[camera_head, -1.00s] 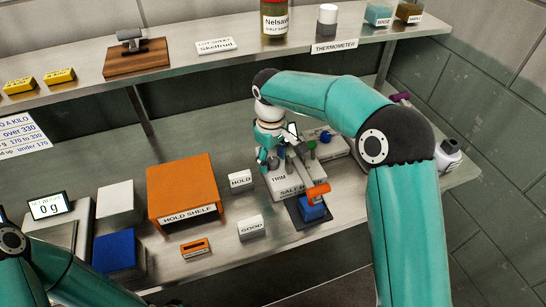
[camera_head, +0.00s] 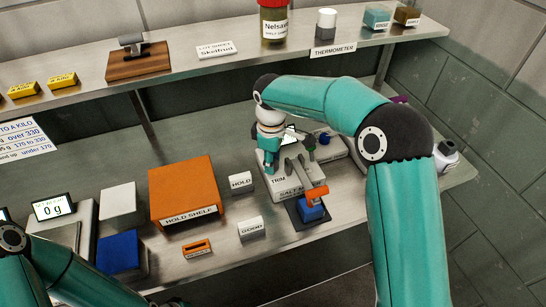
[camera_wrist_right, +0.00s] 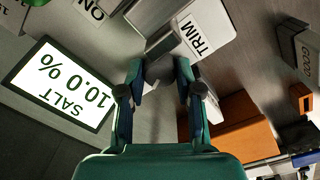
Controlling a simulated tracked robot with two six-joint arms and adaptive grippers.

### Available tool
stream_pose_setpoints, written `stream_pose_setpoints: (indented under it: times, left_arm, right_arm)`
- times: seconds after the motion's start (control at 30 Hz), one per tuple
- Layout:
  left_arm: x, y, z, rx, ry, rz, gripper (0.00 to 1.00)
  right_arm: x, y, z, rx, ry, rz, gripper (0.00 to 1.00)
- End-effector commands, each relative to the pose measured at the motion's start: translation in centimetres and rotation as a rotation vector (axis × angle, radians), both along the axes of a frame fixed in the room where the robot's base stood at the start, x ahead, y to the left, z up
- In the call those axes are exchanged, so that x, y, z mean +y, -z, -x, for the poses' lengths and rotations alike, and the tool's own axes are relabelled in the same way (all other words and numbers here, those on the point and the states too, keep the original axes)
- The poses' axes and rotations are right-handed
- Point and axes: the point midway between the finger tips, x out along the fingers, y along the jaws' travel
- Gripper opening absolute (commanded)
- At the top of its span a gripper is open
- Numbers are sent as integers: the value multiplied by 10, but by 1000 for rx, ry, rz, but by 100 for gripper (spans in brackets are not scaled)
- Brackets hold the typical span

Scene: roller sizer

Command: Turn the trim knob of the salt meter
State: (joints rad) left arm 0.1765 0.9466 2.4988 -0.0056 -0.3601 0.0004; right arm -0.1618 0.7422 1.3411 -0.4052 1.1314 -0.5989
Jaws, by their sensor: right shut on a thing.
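The salt meter (camera_head: 308,185) is a pale box near the front of the bench, with a TRIM label on its left part. The TRIM label (camera_wrist_right: 195,35) also shows in the right wrist view. The meter's lit screen (camera_wrist_right: 60,85) reads SALT 10.0 % there. My right gripper (camera_head: 268,165) points down at the TRIM end of the meter. Of my left side only arm parts show at the lower left; the left gripper is out of view.
An orange hold shelf (camera_head: 180,187) stands left of the meter. A blue block with an orange-topped part (camera_head: 312,208) sits at the meter's front. A white bottle (camera_head: 446,155) stands at the right.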

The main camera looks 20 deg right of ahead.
Motion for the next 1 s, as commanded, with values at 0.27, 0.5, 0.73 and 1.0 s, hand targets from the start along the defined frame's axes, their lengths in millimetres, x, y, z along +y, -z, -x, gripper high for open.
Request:
stream_pose_setpoints:
  times: [0.27,0.5,0.73,1.0]
  left_arm:
    - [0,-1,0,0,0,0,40]
    - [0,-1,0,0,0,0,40]
    - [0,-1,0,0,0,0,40]
    - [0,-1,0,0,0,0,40]
  right_arm:
    - [0,-1,-1,-4,-35,1,0]
    - [0,-1,-1,-4,-33,0,60]
    - [0,0,-1,-2,-33,0,60]
    - [1,-17,-1,-6,-33,-1,60]
